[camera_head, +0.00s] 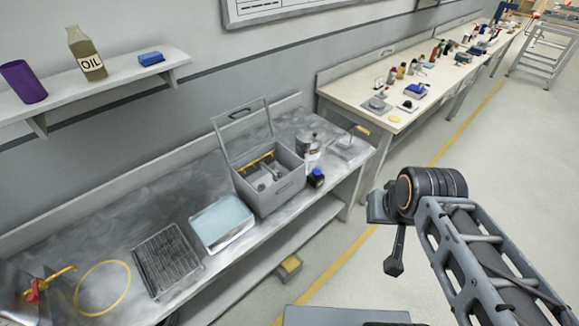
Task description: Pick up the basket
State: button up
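A dark grey wire basket (167,262) with slats sits on the metal workbench (130,225), in the lower left of the head view. It is the thing that best matches the basket. My arm reaches in from the lower right, over the floor. Its end, with my gripper (393,264), hangs down as a dark tip, well to the right of the bench and apart from the basket. The fingers are too small to tell open from shut. I see nothing held.
Right of the basket are a light blue tray (222,222), a grey box with raised lid (272,193), a metal pot (308,144) and a blue-capped jar (316,178). Left lies a yellow ring (127,290). A cluttered table (350,88) stands beyond. Open floor (470,165) is at right.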

aim_at(265, 175)
jog(key=u, duration=0.25)
jog(key=i, duration=0.75)
jog(key=u, duration=0.85)
jog(key=i, duration=0.25)
jog(key=u, duration=0.2)
